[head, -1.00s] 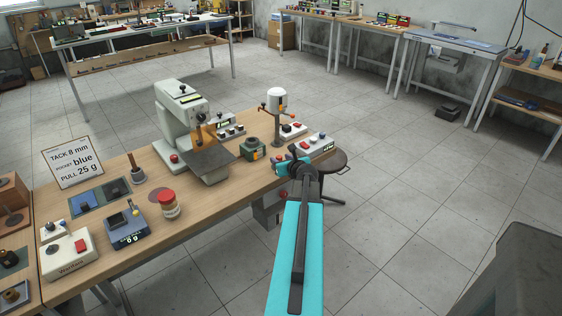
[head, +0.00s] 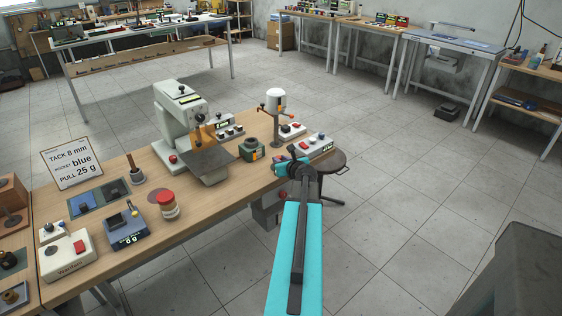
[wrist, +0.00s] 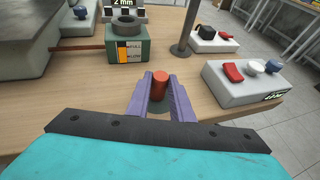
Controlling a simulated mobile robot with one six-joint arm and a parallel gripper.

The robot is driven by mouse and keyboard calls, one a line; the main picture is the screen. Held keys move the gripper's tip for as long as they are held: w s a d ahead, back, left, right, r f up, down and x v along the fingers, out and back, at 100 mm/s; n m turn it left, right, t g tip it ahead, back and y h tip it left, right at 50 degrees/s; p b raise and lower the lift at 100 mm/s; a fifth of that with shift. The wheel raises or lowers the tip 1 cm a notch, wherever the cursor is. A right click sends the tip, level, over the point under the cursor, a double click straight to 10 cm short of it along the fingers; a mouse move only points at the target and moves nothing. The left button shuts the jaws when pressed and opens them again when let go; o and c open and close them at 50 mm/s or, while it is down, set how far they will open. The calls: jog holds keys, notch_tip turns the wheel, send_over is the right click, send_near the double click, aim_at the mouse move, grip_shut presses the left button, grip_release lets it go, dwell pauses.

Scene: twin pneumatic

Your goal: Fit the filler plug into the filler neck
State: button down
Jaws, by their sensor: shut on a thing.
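My gripper (wrist: 159,88) has two purple fingers shut on an orange-red cylinder, which appears to be the filler plug (wrist: 159,80). The plug stands roughly upright between the fingers, and its lower part is partly hidden. A green block (wrist: 128,50) with an orange and white label stands beyond it, a little to the left. The dark round collar (wrist: 126,20) on its top looks like the filler neck. The plug is apart from the collar, on the near side. In the head view the block (head: 254,149) stands left of my gripper (head: 283,166), whose fingers are hard to make out.
A white box (wrist: 243,84) with red, white and blue knobs sits close on the right. A dark post (wrist: 187,28) rises behind the plug. A grey machine (head: 186,115) stands left of the block. A stool (head: 330,163) is beside the bench end.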

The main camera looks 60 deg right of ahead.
jog(key=shift+r, duration=0.15)
jog(key=shift+r, duration=1.4)
jog(key=shift+s+a+r, duration=0.15)
jog(key=shift+s+r, duration=0.1)
jog(key=s+a+r, duration=0.1)
jog(key=s+a, duration=0.3)
jog(key=s, duration=0.5)
jog(key=shift+s+r+p, duration=0.15)
jog(key=shift+s+p, duration=0.1)
jog(key=shift+p, duration=0.1)
jog(key=shift+s+a+p, duration=0.1)
jog(key=shift+a+p, duration=0.05)
jog(key=shift+p, duration=0.15)
jog(key=s+p, duration=0.1)
jog(key=p, duration=0.2)
jog(key=s+a+p, duration=0.1)
jog(key=p, duration=0.2)
jog(key=s+p, duration=0.2)
jog(key=p, duration=0.2)
jog(key=shift+a, duration=0.3)
